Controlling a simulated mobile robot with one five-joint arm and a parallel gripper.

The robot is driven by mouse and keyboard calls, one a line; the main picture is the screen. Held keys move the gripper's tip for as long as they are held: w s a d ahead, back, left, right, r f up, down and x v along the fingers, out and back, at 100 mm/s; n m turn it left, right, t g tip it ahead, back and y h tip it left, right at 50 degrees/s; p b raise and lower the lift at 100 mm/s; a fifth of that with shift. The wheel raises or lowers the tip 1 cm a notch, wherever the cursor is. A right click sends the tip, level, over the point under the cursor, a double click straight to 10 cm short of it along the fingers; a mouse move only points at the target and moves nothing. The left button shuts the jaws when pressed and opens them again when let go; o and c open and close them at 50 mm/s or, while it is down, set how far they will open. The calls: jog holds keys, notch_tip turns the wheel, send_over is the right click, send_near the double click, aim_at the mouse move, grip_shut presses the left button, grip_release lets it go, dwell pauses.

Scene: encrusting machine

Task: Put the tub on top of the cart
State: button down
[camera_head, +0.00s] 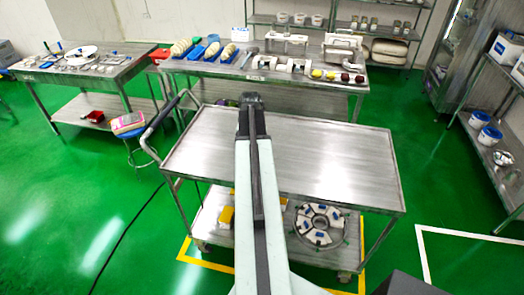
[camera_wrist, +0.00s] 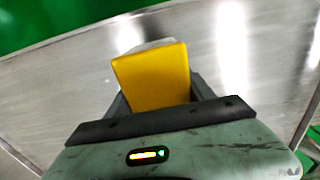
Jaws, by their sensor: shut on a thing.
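My gripper (camera_wrist: 158,92) is shut on a yellow tub (camera_wrist: 152,76) with a pale grey-white part at its far end. The cart (camera_head: 325,160) is a steel trolley with a bare, shiny upper deck, and this deck (camera_wrist: 75,80) also shows behind the tub in the wrist view. In the head view my arm reaches over the deck, with my gripper (camera_head: 251,100) near its far edge. The tub is hidden there by my arm. I cannot tell whether the tub touches the deck.
The cart's lower shelf holds a yellow item (camera_head: 226,215) and a round rack of white pieces (camera_head: 319,225). A long steel table (camera_head: 205,70) with food and tools stands behind the cart. A blue stool (camera_head: 132,132) is at left. The deck is clear on both sides of my arm.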

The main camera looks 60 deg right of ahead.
jog(key=d, duration=0.6)
jog(key=shift+w+d+f, duration=0.25)
jog(key=shift+w+f, duration=0.05)
jog(key=shift+w, duration=0.1)
notch_tip(320, 180, down, 4)
jog(key=b, duration=0.4)
jog(key=shift+d, duration=0.1)
jog(key=shift+r, duration=0.2)
jog(key=shift+f, duration=0.15)
jog(key=shift+c, duration=1.9)
grip_release()
notch_tip(320, 180, up, 12)
jog(key=p, duration=1.2)
jog(key=shift+r, duration=0.2)
